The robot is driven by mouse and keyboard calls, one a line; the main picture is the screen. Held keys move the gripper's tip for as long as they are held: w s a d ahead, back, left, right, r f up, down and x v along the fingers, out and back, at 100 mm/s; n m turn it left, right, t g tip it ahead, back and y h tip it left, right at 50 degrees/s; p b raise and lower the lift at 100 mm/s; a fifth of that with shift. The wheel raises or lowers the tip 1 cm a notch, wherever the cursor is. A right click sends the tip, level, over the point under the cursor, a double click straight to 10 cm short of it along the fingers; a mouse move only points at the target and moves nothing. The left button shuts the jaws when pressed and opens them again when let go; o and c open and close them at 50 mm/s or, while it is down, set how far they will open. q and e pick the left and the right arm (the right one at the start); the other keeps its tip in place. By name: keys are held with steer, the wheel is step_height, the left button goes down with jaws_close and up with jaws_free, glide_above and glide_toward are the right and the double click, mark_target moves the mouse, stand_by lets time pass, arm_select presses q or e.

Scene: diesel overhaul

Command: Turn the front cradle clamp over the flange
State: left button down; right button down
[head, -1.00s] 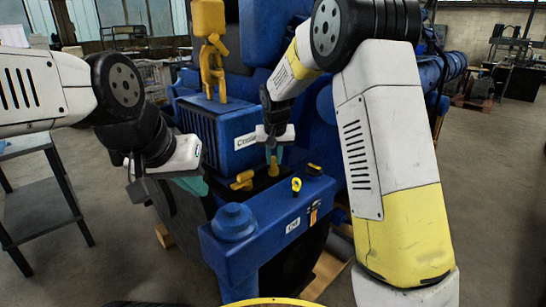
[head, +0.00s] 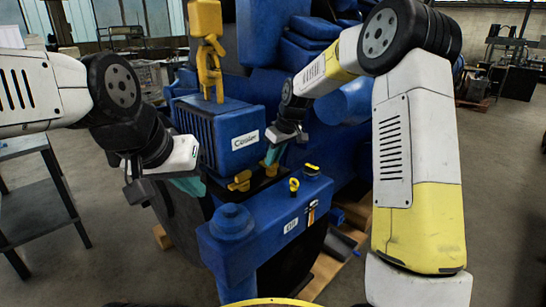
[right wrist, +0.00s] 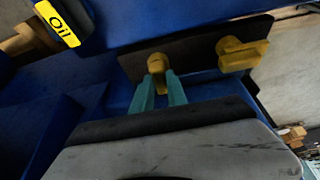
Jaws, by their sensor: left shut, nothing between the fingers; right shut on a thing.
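Two yellow clamps sit on a dark flat plate (right wrist: 198,45) on the blue engine. My right gripper (head: 270,160) is shut on the right-hand clamp in the head view; its teal fingers also show in the right wrist view (right wrist: 159,88), on either side of the narrow part of this held clamp (right wrist: 156,62). The other yellow clamp (head: 240,181) stands apart to its left and also shows in the right wrist view (right wrist: 240,53). My left gripper (head: 190,186) is shut and empty, left of the engine block. The held clamp is mostly hidden in the head view.
A yellow "Oil" tag (right wrist: 58,24) lies close in the right wrist view. A grey shelf (head: 40,200) stands left.

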stand_by(0.5)
steer(key=c, duration=1.3)
jaws_free()
steer(key=shift+v, duration=3.9)
steer(key=s+d+r+m, duration=0.2)
steer(key=s+d+r, duration=0.2)
steer(key=s+r, duration=0.3)
steer(key=s+d+m+t, duration=0.1)
steer(key=s+d+m, duration=0.1)
steer(key=s, duration=0.6)
steer(key=s+d+f+m+t, duration=0.1)
steer(key=s+d+m, duration=0.1)
steer(key=s, duration=0.6)
steer(key=s+d+f+m+h, duration=0.1)
steer(key=s+d+m, duration=0.1)
steer(key=s, duration=0.7)
steer(key=shift+s+d+f+t, duration=0.1)
steer(key=shift+d+t, duration=0.3)
steer(key=shift+d, duration=0.25)
